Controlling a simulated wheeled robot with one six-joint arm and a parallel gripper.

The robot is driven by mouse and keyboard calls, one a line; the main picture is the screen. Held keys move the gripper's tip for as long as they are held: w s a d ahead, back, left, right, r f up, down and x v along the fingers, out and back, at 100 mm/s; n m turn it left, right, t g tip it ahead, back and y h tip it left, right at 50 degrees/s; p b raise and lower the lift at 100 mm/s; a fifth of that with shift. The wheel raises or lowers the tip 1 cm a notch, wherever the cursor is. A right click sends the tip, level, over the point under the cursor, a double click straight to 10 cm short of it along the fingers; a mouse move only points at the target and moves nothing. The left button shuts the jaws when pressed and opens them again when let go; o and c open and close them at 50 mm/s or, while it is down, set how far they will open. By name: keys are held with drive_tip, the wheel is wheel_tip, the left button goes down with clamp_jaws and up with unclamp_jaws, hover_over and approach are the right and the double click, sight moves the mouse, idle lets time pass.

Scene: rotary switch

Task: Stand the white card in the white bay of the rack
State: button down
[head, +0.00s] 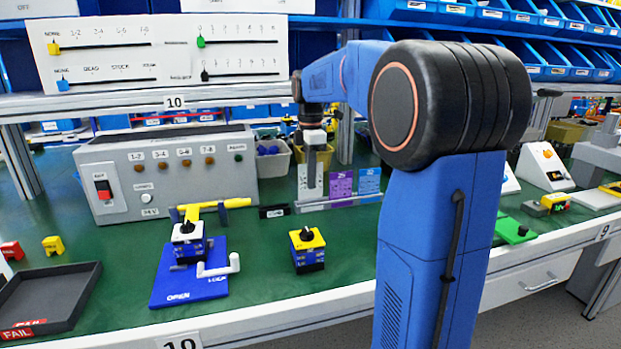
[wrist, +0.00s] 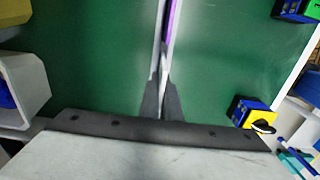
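The white card (head: 302,188) is upright at the left end of the rack (head: 345,203), a low pale rail. My gripper (head: 312,182) points down and its fingers overlap the card in the head view. In the wrist view the card (wrist: 158,45) is a thin pale strip seen edge-on, running up from between the nearly closed fingertips (wrist: 162,85). I cannot tell whether its lower edge touches the rack's floor. A purple card (head: 341,186) and a blue card (head: 369,182) stand in the rack to its right. The white bay's marking is not readable.
A grey control box (head: 170,172) stands left of the rack, with a small black label block (head: 273,211) between them. A bin (head: 315,158) stands behind. A yellow-topped switch (head: 307,249) and a blue plate (head: 190,285) are in front. Green bench is clear between.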

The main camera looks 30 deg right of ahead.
drive_tip(key=shift+f, duration=1.85)
drive_tip(key=c, duration=1.9)
unclamp_jaws()
wheel_tip(320, 180, up, 17)
drive_tip(key=shift+r, duration=0.2)
wheel_tip(320, 180, up, 9)
hover_over(311, 198)
drive_tip(key=shift+w, duration=0.15)
